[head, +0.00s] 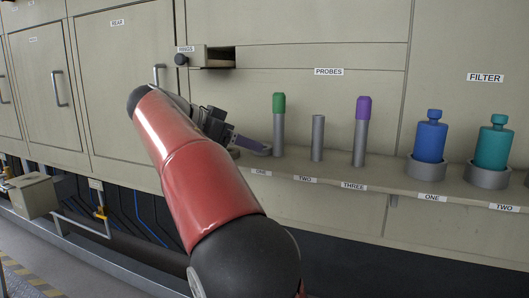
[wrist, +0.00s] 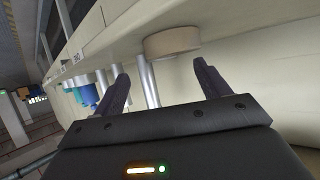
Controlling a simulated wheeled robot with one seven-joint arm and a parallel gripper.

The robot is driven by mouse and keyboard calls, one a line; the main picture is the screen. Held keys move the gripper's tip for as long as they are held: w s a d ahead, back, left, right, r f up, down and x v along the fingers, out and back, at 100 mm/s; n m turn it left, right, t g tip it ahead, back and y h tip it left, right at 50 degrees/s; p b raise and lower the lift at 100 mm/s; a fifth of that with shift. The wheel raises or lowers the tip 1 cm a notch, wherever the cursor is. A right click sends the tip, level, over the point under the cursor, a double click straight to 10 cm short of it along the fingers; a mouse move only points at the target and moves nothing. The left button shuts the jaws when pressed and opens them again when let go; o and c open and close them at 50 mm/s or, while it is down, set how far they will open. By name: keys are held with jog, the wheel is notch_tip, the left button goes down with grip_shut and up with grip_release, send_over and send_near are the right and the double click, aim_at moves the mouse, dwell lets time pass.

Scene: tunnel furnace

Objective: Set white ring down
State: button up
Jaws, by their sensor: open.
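The white ring (wrist: 172,40) shows in the wrist view as a pale, off-white round band against the shelf (wrist: 110,45), which appears inverted there. My gripper (wrist: 160,68) is open, its two dark fingers spread apart with nothing between them. The ring is just beyond the fingertips, and no finger visibly touches it. In the head view my gripper (head: 262,150) is low over the left end of the shelf (head: 385,181), beside the green-capped probe. My arm hides most of the ring there.
Probe one (head: 279,125) has a green cap, probe two (head: 318,138) is a bare tube, and probe three (head: 361,132) has a purple cap. Blue (head: 430,138) and teal (head: 494,145) filters stand further right. The RINGS drawer (head: 192,57) is pulled out above my gripper.

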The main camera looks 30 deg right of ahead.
aim_at(253, 155)
jog(key=shift+x, duration=2)
jog(key=shift+w, duration=0.15)
jog(key=c, duration=1.1)
jog(key=shift+c, duration=0.2)
notch_tip(253, 155, up, 20)
jog(key=p, duration=1)
